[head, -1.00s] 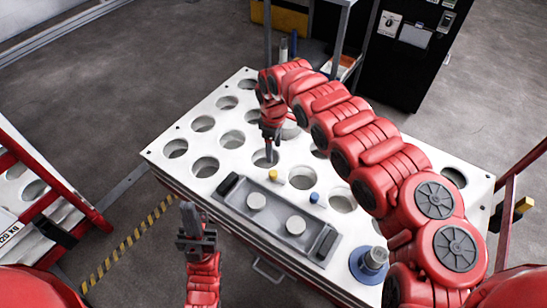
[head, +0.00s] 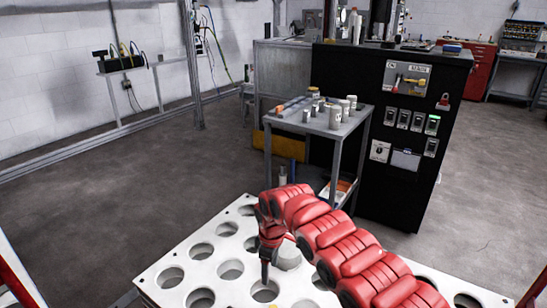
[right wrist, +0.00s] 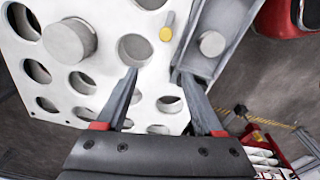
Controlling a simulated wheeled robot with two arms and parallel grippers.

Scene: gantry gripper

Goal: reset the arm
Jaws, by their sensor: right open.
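My right arm (head: 350,255) is red and reaches in from the lower right. My right gripper (head: 265,274) points down over the white table with round holes (head: 225,291) in the head view. In the right wrist view my right gripper (right wrist: 156,74) has its two fingers apart with nothing between them. A grey cylinder (right wrist: 66,42) stands on the table there, and a yellow round piece (right wrist: 166,34) lies near the fingertips. A grey tray (right wrist: 200,65) holding a pale round piece (right wrist: 212,43) is beside the right finger. My left gripper is outside both views.
Behind the table stands a grey cart (head: 326,122) with several small containers on top. A black cabinet (head: 398,190) with switches is to its right. A red tool chest (head: 470,68) is farther back. The floor at left (head: 100,185) is clear.

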